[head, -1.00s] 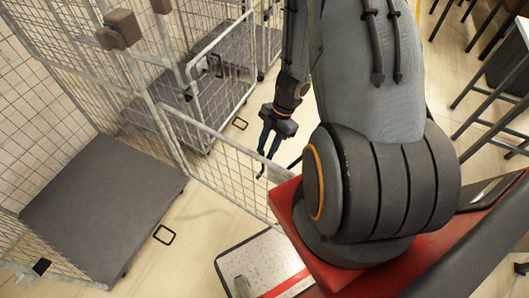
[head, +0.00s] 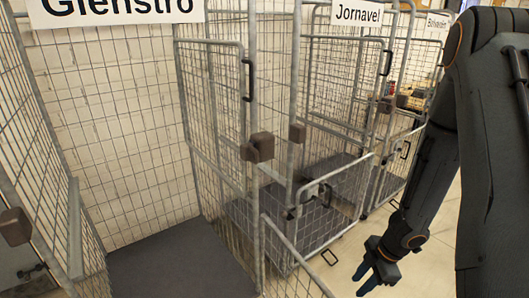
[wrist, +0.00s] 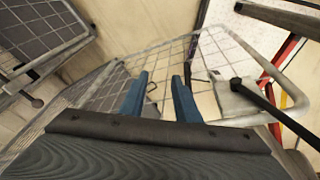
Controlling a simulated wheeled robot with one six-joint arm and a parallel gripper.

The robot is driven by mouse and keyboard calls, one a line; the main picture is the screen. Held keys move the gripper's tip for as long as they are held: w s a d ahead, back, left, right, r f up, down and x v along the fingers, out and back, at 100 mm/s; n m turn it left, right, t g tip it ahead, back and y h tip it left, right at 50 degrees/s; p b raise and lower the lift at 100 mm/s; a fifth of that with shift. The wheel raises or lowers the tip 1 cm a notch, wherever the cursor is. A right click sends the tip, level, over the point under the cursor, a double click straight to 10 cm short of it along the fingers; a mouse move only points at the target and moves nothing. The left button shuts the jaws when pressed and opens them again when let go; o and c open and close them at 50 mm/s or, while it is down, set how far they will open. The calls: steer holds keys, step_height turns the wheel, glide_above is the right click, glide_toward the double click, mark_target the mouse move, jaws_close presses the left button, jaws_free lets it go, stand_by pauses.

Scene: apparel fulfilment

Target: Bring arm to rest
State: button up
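My arm hangs down at the right of the head view, with my gripper (head: 368,281) at its lower end, pointing down above the floor. In the wrist view, the two blue fingers of my gripper (wrist: 160,88) are apart with nothing between them. Wire mesh of a cage panel (wrist: 207,52) shows beyond the fingertips. I cannot tell exactly how far the fingers are from it.
A mesh roll cage with a grey base (head: 180,265) stands at left under the "Glenstro" sign (head: 115,10). Another cage stands under the "Jornavel" sign (head: 357,15). A cage gate (head: 290,262) reaches toward my gripper. Pale floor (head: 345,270) is clear beside it.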

steer(key=w+r+m+t+h, duration=0.2)
steer(key=w+r+m+h, duration=0.2)
steer(key=r+m, duration=0.65)
steer(key=s+a+r+m+g+y+b, duration=0.1)
steer(key=s+a+r+m, duration=0.6)
steer(key=s+a+r, duration=0.3)
step_height(320, 180, up, 3)
steer(key=shift+s+a+f+g, duration=0.2)
steer(key=shift+s+a+g, duration=0.15)
steer(key=shift+s, duration=0.2)
